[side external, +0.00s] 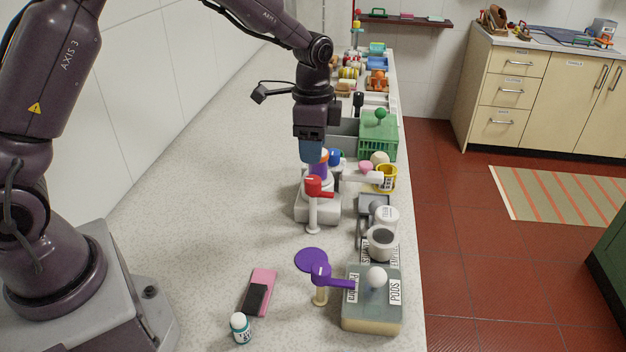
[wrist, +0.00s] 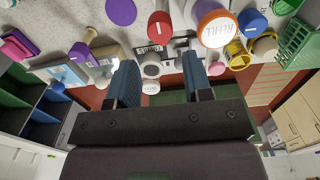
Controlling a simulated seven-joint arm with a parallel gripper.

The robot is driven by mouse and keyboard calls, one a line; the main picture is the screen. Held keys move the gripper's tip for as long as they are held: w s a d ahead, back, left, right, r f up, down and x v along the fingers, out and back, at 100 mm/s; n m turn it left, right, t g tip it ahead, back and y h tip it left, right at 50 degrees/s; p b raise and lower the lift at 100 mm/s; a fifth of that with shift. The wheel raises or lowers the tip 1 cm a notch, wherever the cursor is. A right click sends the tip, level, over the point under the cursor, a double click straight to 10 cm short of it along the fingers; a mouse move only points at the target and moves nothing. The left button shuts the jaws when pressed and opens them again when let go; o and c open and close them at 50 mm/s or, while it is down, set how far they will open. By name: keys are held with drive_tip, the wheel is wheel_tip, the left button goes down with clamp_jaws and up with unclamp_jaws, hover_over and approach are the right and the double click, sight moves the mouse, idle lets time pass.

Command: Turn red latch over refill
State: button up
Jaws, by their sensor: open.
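The red latch (side external: 314,187) sits on top of a pale post, and its short arm points right in the side view. It also shows in the wrist view (wrist: 160,26). The refill (side external: 317,172) is a purple container with an orange rim, standing on a pale base just behind the latch. Its white top labelled REFILL (wrist: 216,29) shows uncovered in the wrist view, beside the latch. My gripper (side external: 312,158) points down close to the refill, partly hiding it. Its blue fingers are apart and empty in the wrist view (wrist: 160,66).
A purple latch (side external: 322,273) stands by a grey PODS box (side external: 371,310) at the front. A blue knob (side external: 335,156), yellow cup (side external: 387,178) and green crate (side external: 378,140) crowd the right and back. The counter (side external: 200,190) left of the latch is clear.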

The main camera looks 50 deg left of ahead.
sight(313, 179)
wheel_tip(313, 179, down, 8)
drive_tip(key=shift+f, duration=0.15)
idle(0.3)
drive_tip(key=c, duration=0.6)
